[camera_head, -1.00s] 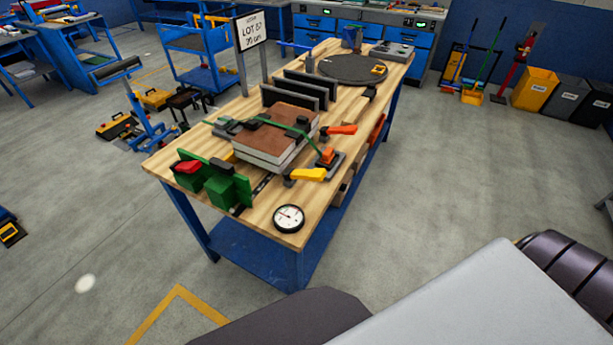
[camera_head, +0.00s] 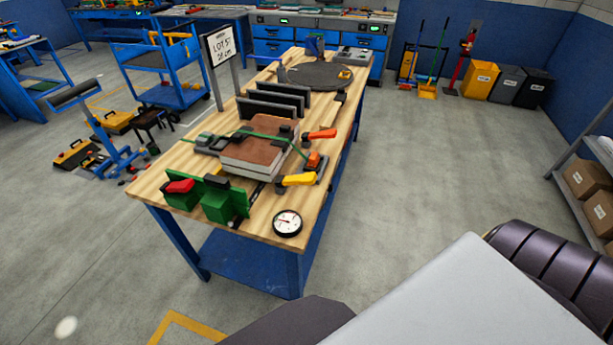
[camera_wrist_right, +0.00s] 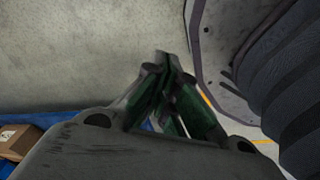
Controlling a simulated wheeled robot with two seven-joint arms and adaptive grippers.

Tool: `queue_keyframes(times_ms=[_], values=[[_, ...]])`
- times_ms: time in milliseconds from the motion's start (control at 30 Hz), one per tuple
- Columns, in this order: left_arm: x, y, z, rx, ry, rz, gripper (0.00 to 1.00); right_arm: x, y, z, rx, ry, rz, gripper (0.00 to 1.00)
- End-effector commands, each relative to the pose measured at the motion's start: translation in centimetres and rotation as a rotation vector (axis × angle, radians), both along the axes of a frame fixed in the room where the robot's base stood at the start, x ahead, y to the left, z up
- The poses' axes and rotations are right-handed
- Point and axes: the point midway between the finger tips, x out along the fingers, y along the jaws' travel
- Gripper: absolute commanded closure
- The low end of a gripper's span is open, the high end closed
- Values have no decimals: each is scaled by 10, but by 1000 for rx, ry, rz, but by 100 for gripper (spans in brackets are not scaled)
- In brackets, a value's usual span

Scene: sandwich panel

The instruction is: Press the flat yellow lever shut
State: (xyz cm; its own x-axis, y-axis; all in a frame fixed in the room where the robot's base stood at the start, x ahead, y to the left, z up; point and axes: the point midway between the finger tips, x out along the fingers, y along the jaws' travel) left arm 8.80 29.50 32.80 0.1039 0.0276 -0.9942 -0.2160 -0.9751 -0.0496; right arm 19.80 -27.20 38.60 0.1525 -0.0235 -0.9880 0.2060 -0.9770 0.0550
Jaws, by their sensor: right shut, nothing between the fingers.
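The yellow lever (camera_head: 299,180) sticks out at the right edge of the wooden workbench (camera_head: 155,189), beside a brown-topped panel stack (camera_head: 258,150). At this size I cannot tell how far it is closed. An orange-red lever (camera_head: 322,134) and an orange clamp (camera_head: 313,160) sit just behind it. My right gripper (camera_wrist_right: 168,68) shows in the right wrist view, shut and empty, over bare floor and away from the bench. My left gripper is not in view.
A round dial gauge (camera_head: 287,223) lies at the bench's near corner, with a green fixture (camera_head: 222,200) left of it. Shelving with cardboard boxes (camera_head: 586,180) stands at the right. The grey floor (camera_head: 440,170) between is clear.

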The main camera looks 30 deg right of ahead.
Motion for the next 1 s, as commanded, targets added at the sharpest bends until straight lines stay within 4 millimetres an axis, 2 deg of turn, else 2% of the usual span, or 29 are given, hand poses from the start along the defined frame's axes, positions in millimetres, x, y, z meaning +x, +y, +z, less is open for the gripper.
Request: queue_keyframes(times_ms=[200, 467, 1000], values=[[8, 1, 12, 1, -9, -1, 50, 29, 9, 37, 6, -14, -3, 100], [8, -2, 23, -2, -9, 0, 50, 60, 18, 83, 12, -30, -7, 100], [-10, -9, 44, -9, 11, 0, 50, 111, 34, 190, 23, -61, -13, 100]])
